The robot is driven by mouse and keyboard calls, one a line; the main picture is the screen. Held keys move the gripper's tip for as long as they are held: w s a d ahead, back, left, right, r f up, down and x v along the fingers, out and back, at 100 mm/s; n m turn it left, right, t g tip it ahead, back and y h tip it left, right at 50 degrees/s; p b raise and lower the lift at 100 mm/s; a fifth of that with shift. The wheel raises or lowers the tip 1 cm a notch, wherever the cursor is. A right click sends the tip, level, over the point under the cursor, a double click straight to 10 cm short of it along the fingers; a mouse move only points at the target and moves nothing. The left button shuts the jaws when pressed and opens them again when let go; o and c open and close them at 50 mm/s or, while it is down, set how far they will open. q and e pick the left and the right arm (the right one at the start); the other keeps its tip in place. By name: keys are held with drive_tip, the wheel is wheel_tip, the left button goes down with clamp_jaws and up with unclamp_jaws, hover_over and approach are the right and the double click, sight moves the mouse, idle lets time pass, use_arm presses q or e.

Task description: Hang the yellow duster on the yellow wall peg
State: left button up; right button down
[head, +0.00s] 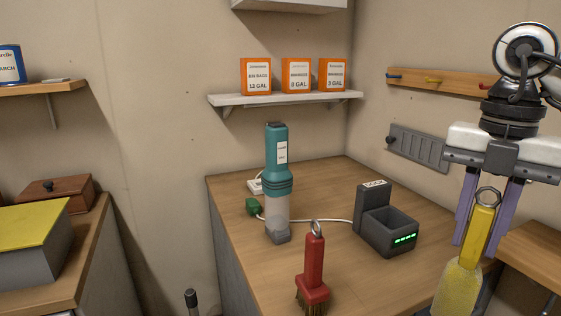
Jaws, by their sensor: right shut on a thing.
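The yellow duster (460,285) hangs upright at the lower right, with a yellow handle, a metal ring at its top and a fluffy head cut off by the bottom edge. My right gripper (483,236) points down and is shut on the duster's handle between its purple fingers. The yellow wall peg (433,80) is on a wooden peg rail (460,84) on the right wall, up and left of the gripper. The duster is apart from the peg. My left gripper is out of view.
Blue (394,76) and red (485,86) pegs flank the yellow one. Below hangs a grey slotted panel (418,147). The counter (345,172) holds a red brush (313,278), a teal vacuum (277,155) and a dark charger dock (385,229). Orange boxes (296,76) stand on a shelf.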

sight(457, 269)
drive_tip(key=f+n, duration=0.2)
drive_tip(key=n, duration=0.2)
drive_tip(key=a+f+n, duration=0.1)
drive_tip(key=f+n, duration=0.1)
drive_tip(key=n, duration=0.1)
drive_tip(key=a+f+n, duration=0.1)
drive_tip(key=f+n, duration=0.1)
drive_tip(key=n, duration=0.2)
drive_tip(key=shift+s+f+n, duration=0.2)
drive_tip(key=shift+s+n, duration=0.05)
drive_tip(key=shift+n, duration=0.05)
drive_tip(key=f+n, duration=0.1)
drive_tip(key=n, duration=0.2)
drive_tip(key=a+f+n, duration=0.1)
drive_tip(key=f+n, duration=0.1)
drive_tip(key=n, duration=0.1)
drive_tip(key=s+f+n, duration=0.1)
drive_tip(key=n, duration=0.2)
drive_tip(key=shift+a+f+n, duration=0.3)
drive_tip(key=s+a+f+n+p, duration=0.1)
drive_tip(key=s+a+f+n, duration=0.1)
drive_tip(key=n, duration=1)
drive_tip(key=s+a+f+n+p, duration=0.1)
drive_tip(key=s+a+f+n, duration=0.2)
drive_tip(key=n, duration=0.8)
wheel_tip(457, 269, down, 2)
drive_tip(key=shift+s+a+f+n, duration=0.25)
drive_tip(key=shift+a+n, duration=0.15)
drive_tip(key=shift+a, duration=0.2)
drive_tip(key=shift+r, duration=0.1)
